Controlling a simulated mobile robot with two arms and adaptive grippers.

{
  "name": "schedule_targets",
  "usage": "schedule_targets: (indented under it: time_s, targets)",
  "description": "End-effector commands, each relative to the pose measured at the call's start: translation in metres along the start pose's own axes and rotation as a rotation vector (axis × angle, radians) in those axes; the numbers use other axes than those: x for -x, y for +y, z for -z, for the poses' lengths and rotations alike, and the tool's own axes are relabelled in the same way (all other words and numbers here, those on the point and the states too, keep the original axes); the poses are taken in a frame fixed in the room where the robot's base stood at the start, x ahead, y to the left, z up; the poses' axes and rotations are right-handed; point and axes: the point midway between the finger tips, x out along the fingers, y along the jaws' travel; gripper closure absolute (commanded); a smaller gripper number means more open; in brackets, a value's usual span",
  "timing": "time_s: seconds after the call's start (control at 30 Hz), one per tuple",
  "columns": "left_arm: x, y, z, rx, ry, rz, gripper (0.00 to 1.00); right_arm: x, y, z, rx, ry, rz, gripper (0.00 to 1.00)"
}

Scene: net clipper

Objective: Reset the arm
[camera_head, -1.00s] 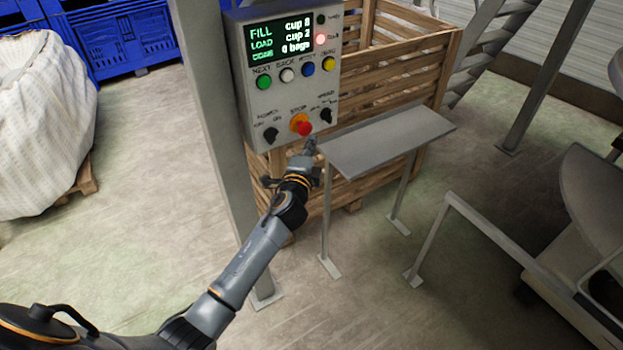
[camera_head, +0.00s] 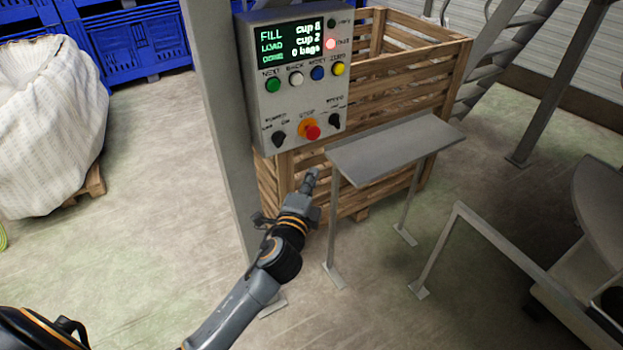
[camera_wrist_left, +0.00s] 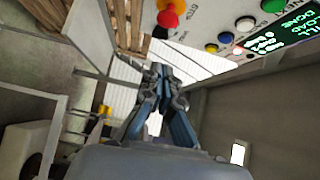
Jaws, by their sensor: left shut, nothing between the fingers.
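My left gripper (camera_head: 310,181) is in front of the wooden crate, below the control box and left of the small grey shelf. It is shut and empty, and apart from the box. In the left wrist view its closed fingers (camera_wrist_left: 161,85) point toward the gap beside the panel. The grey control box (camera_head: 297,85) has a lit display, a row of coloured buttons, dark knobs and a red stop button (camera_head: 312,132). The red stop button also shows in the left wrist view (camera_wrist_left: 168,19). My right gripper is not in view.
A grey post (camera_head: 215,100) stands left of the control box. The grey shelf (camera_head: 395,146) stands on thin legs before the slatted wooden crate (camera_head: 420,70). A large white bag (camera_head: 45,130) and blue crates (camera_head: 125,45) are at the left. A metal rail (camera_head: 500,245) is at right.

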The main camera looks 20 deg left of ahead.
Motion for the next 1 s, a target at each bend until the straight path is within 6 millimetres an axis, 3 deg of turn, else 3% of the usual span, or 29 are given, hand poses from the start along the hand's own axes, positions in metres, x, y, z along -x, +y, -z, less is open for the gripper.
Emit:
schedule_targets:
  time_s: [0.33, 0.47, 0.57, 0.77, 0.87, 1.0]
  targets:
    - [0.000, 0.001, 0.000, 0.001, 0.000, -0.001, 1.00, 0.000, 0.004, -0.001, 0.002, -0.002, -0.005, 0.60]
    - [-0.001, 0.023, 0.000, 0.022, 0.003, -0.044, 1.00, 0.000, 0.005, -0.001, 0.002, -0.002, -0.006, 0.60]
    - [0.001, 0.068, 0.000, 0.071, 0.006, -0.132, 1.00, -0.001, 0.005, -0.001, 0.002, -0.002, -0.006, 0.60]
    - [0.029, 0.199, -0.005, 0.235, -0.018, -0.387, 1.00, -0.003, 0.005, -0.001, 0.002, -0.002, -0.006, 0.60]
    - [0.054, 0.262, -0.009, 0.325, -0.050, -0.513, 1.00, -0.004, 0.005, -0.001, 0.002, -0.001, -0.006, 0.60]
    - [0.103, 0.344, -0.017, 0.451, -0.120, -0.681, 1.00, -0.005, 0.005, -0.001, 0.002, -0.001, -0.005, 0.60]
